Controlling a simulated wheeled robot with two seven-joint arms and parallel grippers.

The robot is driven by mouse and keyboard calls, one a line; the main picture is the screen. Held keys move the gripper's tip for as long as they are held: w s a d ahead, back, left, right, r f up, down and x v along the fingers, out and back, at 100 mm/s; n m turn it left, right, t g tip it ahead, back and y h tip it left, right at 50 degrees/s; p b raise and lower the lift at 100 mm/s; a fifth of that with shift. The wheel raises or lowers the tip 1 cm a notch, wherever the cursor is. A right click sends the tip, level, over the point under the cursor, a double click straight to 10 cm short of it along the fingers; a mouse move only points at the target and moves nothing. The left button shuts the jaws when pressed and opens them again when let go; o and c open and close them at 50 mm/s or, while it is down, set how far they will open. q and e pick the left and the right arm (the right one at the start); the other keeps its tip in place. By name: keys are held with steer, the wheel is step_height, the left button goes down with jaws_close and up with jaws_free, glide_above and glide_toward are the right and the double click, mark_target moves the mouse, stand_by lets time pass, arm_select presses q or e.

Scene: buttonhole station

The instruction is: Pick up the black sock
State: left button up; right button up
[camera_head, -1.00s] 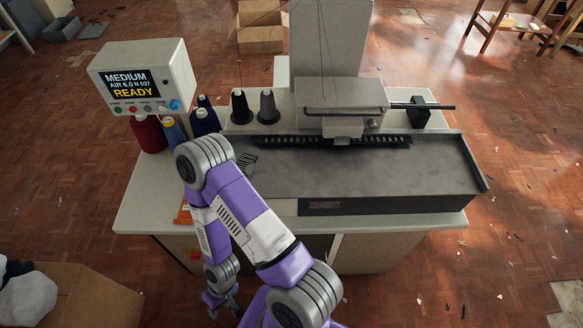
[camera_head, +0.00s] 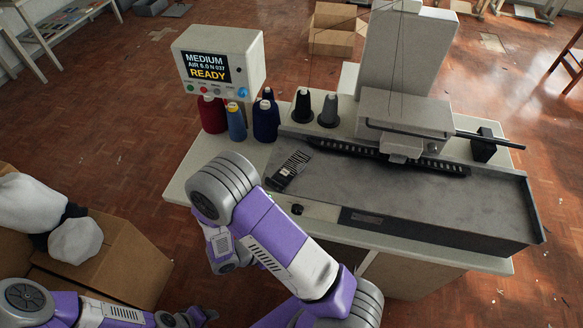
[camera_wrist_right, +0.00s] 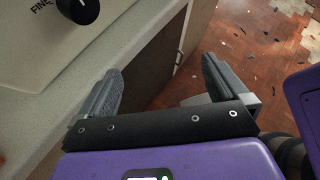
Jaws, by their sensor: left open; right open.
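A black sock (camera_head: 72,211) shows only in part in the head view, as dark cloth between white pieces of cloth (camera_head: 75,241) in a cardboard box (camera_head: 125,250) at the left. My left gripper (camera_head: 200,316) is at the bottom edge of the head view, right of the box and apart from the sock. It is open, though its fingers show small and dark. My right gripper (camera_wrist_right: 162,66) is open and empty in its wrist view, near the front edge of the worktable, far from the sock. Its fingers cannot be made out in the head view.
The pale worktable (camera_head: 185,180) carries a buttonhole machine (camera_head: 405,110), a display box (camera_head: 220,65) reading READY and several thread cones (camera_head: 265,120). A black knob (camera_wrist_right: 78,8) sits by its front edge. Another box (camera_head: 335,30) stands behind. Floor between box and table is clear.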

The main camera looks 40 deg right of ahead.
mark_target(273, 185)
steer(key=w+r+n+t+h, duration=0.4)
steer(key=w+r+t+h, duration=0.3)
steer(key=w+r, duration=0.4)
steer(key=shift+t+y, duration=0.3)
steer(key=x, duration=0.4)
steer(key=r+b+x, duration=0.1)
steer(key=x, duration=0.1)
steer(key=shift+w+d, duration=0.15)
steer(key=shift+w, duration=0.05)
steer(key=c, duration=1)
